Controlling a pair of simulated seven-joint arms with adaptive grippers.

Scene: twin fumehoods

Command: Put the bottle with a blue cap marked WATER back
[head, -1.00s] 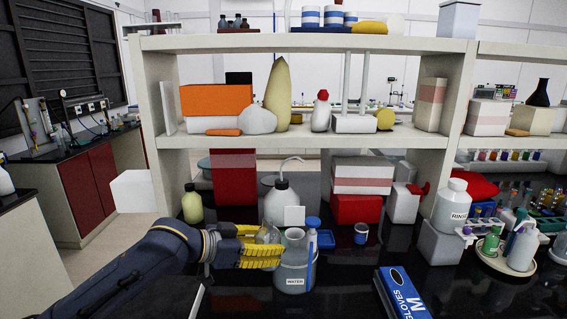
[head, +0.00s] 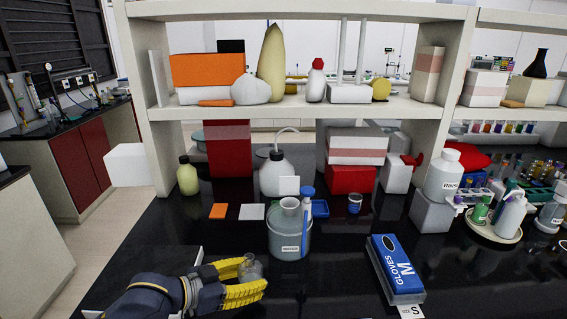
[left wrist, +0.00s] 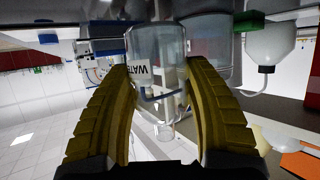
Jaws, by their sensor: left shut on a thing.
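My left gripper (head: 256,273) is low at the left front of the black bench, shut on a small clear vessel (head: 252,268). In the left wrist view the yellow fingers stand either side of clear glass (left wrist: 158,45). A label there reads "WATE"; I cannot tell whether it is on the held vessel or behind it. No blue cap shows on the held vessel. A grey see-through bucket (head: 282,236) with a small white label stands to the right of the gripper, apart from it. A blue-capped tube (head: 307,215) stands at its right side. My right gripper is out of view.
A blue glove box (head: 394,266) lies at the right front. Orange (head: 218,211) and white (head: 252,212) pads lie behind the gripper. A white wash bottle (head: 275,176) and a yellow-green bottle (head: 188,178) stand near the shelf. Bare bench lies between gripper and glove box.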

